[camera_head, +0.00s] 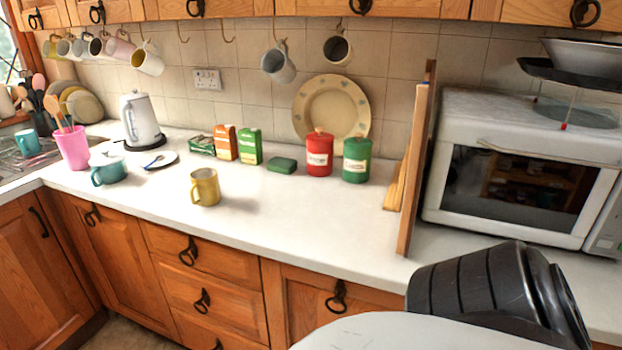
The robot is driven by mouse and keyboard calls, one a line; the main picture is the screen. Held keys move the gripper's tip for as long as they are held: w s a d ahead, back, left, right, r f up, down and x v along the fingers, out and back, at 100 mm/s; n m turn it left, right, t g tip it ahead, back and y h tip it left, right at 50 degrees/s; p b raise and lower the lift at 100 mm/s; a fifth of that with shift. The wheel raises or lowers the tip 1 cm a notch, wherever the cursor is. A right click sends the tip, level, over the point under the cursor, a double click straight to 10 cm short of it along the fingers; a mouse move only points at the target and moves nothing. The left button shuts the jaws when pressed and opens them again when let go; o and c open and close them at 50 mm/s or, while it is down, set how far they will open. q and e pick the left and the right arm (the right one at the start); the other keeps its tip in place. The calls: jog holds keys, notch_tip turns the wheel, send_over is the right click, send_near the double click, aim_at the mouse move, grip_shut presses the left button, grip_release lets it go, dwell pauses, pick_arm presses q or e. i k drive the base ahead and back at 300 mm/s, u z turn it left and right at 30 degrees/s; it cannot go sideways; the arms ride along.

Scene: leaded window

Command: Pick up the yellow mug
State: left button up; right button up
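The yellow mug (206,188) stands upright on the white worktop (270,225), left of the middle of the view. Its handle points to the left. Nothing touches it, and the worktop around it is bare. Neither of my grippers shows in the view. A black ribbed part and a pale rounded part at the lower right look like parts of my own body, with no fingers visible.
A teal pot (108,172), white kettle (140,120) and pink utensil holder (72,148) stand left of the mug. Behind are cartons, a red canister (319,155) and a green canister (356,160). Wooden boards (415,165) and a microwave (525,165) stand right. Mugs hang above.

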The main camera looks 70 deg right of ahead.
aim_at(205, 192)
jog(key=z, duration=1.3)
jog(key=k, duration=0.4)
jog(key=z, duration=0.1)
jog(key=i, duration=0.95)
